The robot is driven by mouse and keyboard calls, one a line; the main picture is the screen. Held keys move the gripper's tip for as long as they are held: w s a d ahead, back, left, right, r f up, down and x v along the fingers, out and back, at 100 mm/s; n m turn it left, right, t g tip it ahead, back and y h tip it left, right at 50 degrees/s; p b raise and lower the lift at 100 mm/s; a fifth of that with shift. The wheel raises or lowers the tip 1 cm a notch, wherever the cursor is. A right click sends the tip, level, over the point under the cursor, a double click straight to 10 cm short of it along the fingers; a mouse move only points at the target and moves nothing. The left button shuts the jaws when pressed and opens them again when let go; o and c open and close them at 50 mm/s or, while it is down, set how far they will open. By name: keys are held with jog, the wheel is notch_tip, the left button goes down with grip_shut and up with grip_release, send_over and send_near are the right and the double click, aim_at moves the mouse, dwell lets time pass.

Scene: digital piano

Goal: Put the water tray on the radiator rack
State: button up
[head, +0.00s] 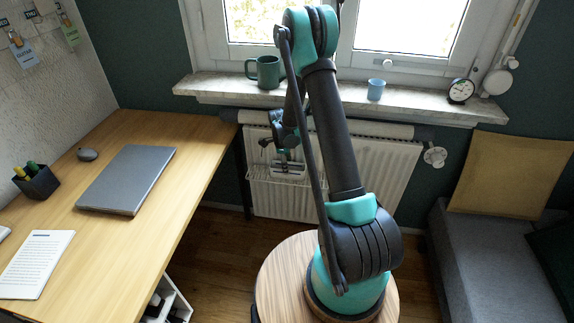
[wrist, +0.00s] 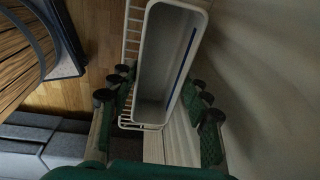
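The water tray (wrist: 160,70) is a long, narrow trough with a white rim and grey inside, and looks empty in the wrist view. It is small in the head view (head: 288,168), in front of the radiator. My gripper (wrist: 158,92) has one green-padded finger on each long side of the tray, and both pads appear to touch its walls. The radiator rack (wrist: 132,30) is white wire, with bars beside and below the tray; it also shows in the head view (head: 258,174). The tray is at the rack, but I cannot tell whether its base rests on the wires.
The white radiator (head: 375,170) stands under the windowsill (head: 420,107), which holds a green mug (head: 265,72), a blue cup (head: 375,89) and a clock (head: 461,91). A wooden desk (head: 190,150) is left; a grey bench (head: 480,260) is right.

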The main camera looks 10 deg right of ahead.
jog(key=shift+o, duration=0.9)
jog(key=shift+r, duration=0.1)
notch_tip(320, 180, up, 11)
jog(key=a, duration=0.1)
jog(key=s+d+r+n+t, duration=0.1)
jog(key=s+d+r+n, duration=0.1)
jog(key=s+r+n, duration=0.45)
jog(key=s+d+r+n+t, duration=0.1)
jog(key=s+d+n, duration=0.1)
jog(key=s+n, duration=0.5)
jog(key=s+d+r+n+t+y, duration=0.1)
jog(key=s+n, duration=0.7)
jog(key=s, duration=0.9)
jog(key=shift+s+d+t, duration=0.2)
jog(key=shift+d+t, duration=0.1)
jog(key=shift+d, duration=0.45)
